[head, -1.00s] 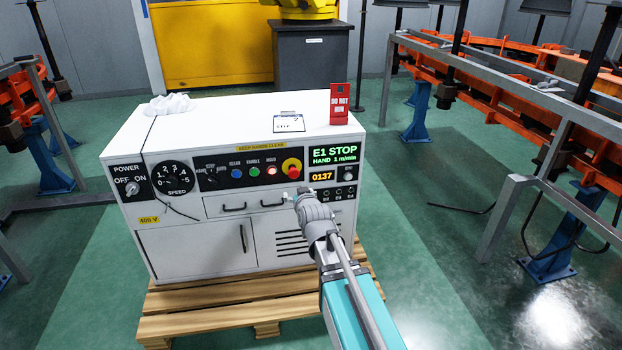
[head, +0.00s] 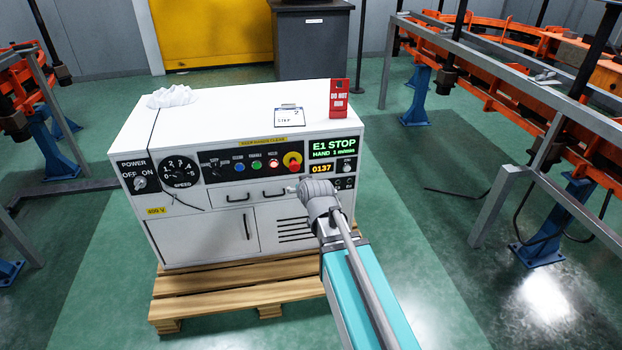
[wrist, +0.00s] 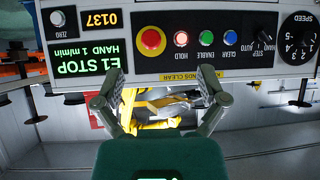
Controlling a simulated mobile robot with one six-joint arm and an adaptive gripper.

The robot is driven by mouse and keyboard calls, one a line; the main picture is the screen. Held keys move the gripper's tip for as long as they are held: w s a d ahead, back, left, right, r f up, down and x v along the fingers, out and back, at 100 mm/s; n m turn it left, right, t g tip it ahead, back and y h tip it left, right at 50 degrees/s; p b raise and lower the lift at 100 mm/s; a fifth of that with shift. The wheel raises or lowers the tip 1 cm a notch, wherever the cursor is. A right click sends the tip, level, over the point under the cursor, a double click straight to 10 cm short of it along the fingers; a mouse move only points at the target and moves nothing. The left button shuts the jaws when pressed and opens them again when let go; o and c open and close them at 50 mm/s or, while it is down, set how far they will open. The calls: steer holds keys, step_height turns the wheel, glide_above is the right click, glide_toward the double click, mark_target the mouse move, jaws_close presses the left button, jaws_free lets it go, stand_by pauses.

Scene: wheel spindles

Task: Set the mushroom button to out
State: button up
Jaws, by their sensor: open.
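The mushroom button (head: 293,160) is a red round head on a yellow ring, at the right of the black control strip on the white cabinet. In the wrist view, which is upside down, the button (wrist: 151,40) sits at the upper middle, beyond and between the fingers. My gripper (wrist: 153,80) is open and empty, its two fingers spread apart. In the head view my gripper (head: 292,188) is in front of the cabinet, just below the button in the picture. No contact with the button shows. Whether the button is in or out is hard to tell.
The display (head: 333,147) reads E1 STOP. Beside the button are a lit red HOLD lamp (head: 273,164), green and blue buttons, and knobs. A red DO NOT RUN sign (head: 339,98) and a clipboard (head: 289,117) are on top. The cabinet stands on a pallet (head: 240,289).

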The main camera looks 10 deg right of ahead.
steer(key=s+r+g+p, duration=0.6)
steer(key=s+r+p, duration=0.2)
steer(key=p, duration=0.6)
steer(key=shift+s+d+r, duration=0.2)
steer(key=shift+s+d, duration=0.15)
steer(key=shift+s, duration=0.5)
steer(key=shift+s, duration=0.15)
steer(key=s+f+g, duration=0.1)
steer(key=s+g, duration=0.4)
steer(key=s, duration=0.5)
step_height(320, 180, up, 12)
steer(key=p, duration=1.3)
steer(key=shift+d+m+h, duration=0.3)
steer(key=shift+d, duration=0.1)
